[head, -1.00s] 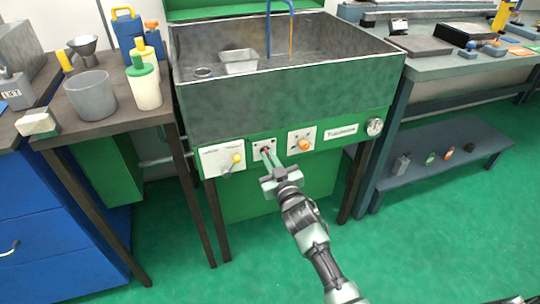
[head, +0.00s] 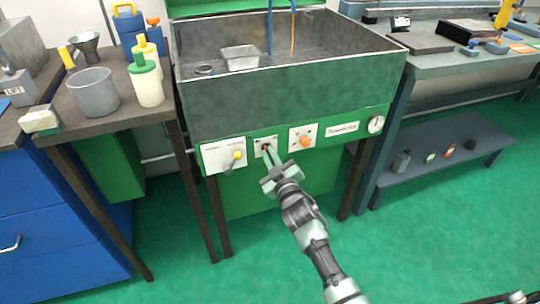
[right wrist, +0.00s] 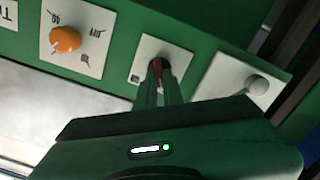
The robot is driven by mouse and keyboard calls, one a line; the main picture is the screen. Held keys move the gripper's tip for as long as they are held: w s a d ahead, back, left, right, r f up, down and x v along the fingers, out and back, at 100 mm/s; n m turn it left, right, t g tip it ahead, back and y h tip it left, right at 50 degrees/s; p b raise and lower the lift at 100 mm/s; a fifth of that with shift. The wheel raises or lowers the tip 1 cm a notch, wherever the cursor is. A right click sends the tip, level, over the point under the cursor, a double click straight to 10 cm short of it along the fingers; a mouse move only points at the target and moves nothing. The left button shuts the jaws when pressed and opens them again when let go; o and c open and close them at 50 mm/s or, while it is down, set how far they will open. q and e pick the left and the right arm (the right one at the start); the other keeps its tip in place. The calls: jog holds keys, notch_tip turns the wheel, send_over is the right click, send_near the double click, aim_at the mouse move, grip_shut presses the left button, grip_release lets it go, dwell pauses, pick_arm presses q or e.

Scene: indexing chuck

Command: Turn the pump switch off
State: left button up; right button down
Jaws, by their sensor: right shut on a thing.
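The pump switch is a small red toggle (head: 266,147) on a white plate (head: 258,142) at the front of the green sink stand. My right gripper (head: 268,155) reaches up to it from below, its narrow fingers shut on the red toggle. In the right wrist view the red toggle (right wrist: 157,64) shows between the fingertips, in front of its white plate (right wrist: 172,55). The fingers hide most of the toggle, so its exact position cannot be told. My left gripper is not in view.
A round gauge (head: 376,124) is farther right. The sink (head: 290,102) is above. Open floor lies in front.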

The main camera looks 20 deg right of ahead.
jog(key=shift+f, duration=0.1)
jog(key=c, duration=1.5)
grip_release()
jog(key=shift+c, duration=0.2)
jog(key=shift+s, duration=0.1)
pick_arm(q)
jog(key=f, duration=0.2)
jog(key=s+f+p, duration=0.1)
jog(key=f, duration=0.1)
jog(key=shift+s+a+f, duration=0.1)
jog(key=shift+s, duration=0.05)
pick_arm(e)
jog(key=s, duration=0.7)
jog(key=shift+s+d, duration=0.15)
jog(key=shift+s, duration=0.15)
